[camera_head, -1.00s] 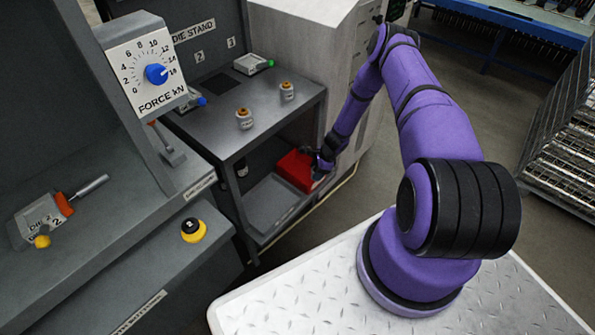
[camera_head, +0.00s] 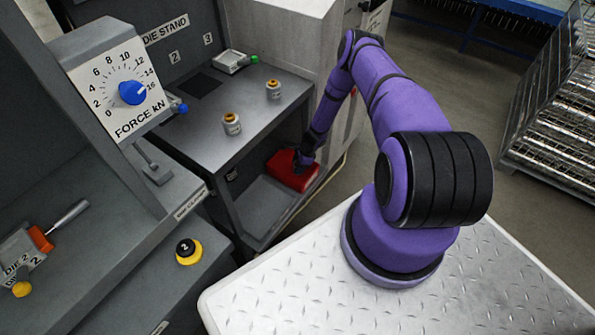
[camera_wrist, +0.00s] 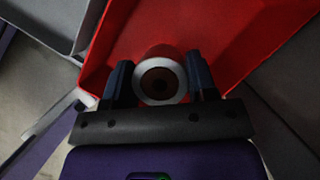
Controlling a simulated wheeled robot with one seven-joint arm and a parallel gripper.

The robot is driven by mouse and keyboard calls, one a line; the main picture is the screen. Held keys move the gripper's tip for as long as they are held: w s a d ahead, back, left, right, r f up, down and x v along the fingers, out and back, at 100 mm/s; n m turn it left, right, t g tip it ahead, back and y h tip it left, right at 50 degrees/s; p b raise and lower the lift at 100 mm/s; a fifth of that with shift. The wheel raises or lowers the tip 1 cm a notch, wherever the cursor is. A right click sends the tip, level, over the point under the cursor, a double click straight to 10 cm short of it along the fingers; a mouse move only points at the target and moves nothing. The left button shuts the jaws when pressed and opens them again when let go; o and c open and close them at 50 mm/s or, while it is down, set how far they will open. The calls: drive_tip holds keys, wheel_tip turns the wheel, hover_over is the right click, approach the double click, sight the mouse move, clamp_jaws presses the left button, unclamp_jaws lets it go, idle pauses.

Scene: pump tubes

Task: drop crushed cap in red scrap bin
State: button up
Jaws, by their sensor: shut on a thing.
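The red scrap bin (camera_head: 292,171) stands on the low shelf under the die stand, at its right end. In the wrist view the bin (camera_wrist: 225,35) fills the area beyond my fingers. My gripper (camera_wrist: 160,82) is shut on a small round cap (camera_wrist: 160,78) with a pale rim and a dark brown middle. The cap is over the bin's near part in that view; how high it is I cannot tell. In the head view my gripper (camera_head: 304,160) is at the bin's right side, and the cap is not visible there.
A grey tray (camera_head: 268,207) lies beside the bin on the shelf. Two small orange-topped cans (camera_head: 232,124) (camera_head: 273,90) stand on the die stand top above.

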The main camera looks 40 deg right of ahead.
drive_tip(key=shift+f, duration=2)
drive_tip(key=o, duration=1.1)
drive_tip(key=shift+s+f, duration=0.1)
drive_tip(key=shift+c, duration=0.2)
drive_tip(key=v, duration=1.2)
